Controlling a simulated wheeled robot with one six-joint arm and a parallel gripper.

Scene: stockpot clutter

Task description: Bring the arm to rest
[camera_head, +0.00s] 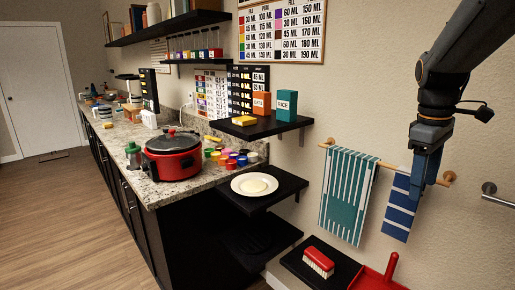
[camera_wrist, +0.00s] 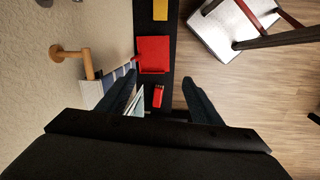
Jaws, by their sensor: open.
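My gripper (camera_head: 424,186) hangs from my arm at the right of the head view, pointing down. It is in front of the blue striped towel (camera_head: 401,207), which it partly hides. In the wrist view its two dark fingers (camera_wrist: 160,98) stand wide apart with nothing held between them. Below them, well apart, are a red dustpan (camera_wrist: 153,54) and a red brush (camera_wrist: 158,96) on a dark low shelf (camera_wrist: 158,18).
A wooden towel bar (camera_head: 449,178) holds a teal striped towel (camera_head: 347,190) and the blue one. A metal bar (camera_head: 490,189) is at the right wall. A small shelf (camera_head: 285,186) bears a plate (camera_head: 242,187). A red stockpot (camera_head: 172,163) stands on the counter (camera_head: 150,190). The wooden floor (camera_wrist: 240,90) has free room.

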